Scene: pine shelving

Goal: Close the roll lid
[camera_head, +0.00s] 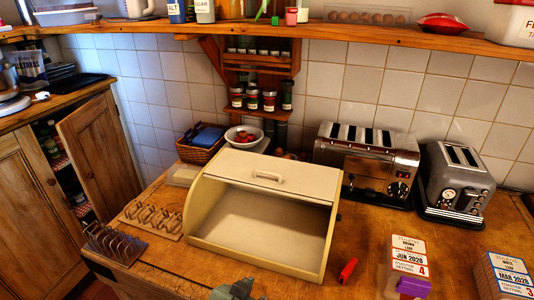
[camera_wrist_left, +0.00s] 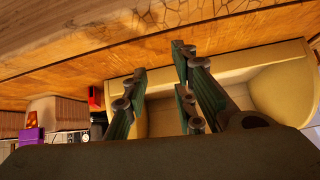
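The cream bread box (camera_head: 318,245) stands on the wooden worktop with its front open and its empty inside showing. Its roll lid (camera_head: 237,166) is rolled up at the top, and the lid's bar handle (camera_head: 254,181) faces up and forward. My left gripper (camera_head: 236,289) shows at the bottom edge of the head view, in front of the box and apart from the handle. In the left wrist view its two green-grey fingers (camera_wrist_left: 160,66) are spread with nothing between them, and the cream box (camera_wrist_left: 278,80) is behind them. My right gripper is not in view.
A red object (camera_head: 348,270) lies right of the box. Bread packs (camera_head: 408,262) stand at the front right. Two toasters (camera_head: 366,162) stand behind right. A spice shelf (camera_head: 262,70) hangs behind, above the box.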

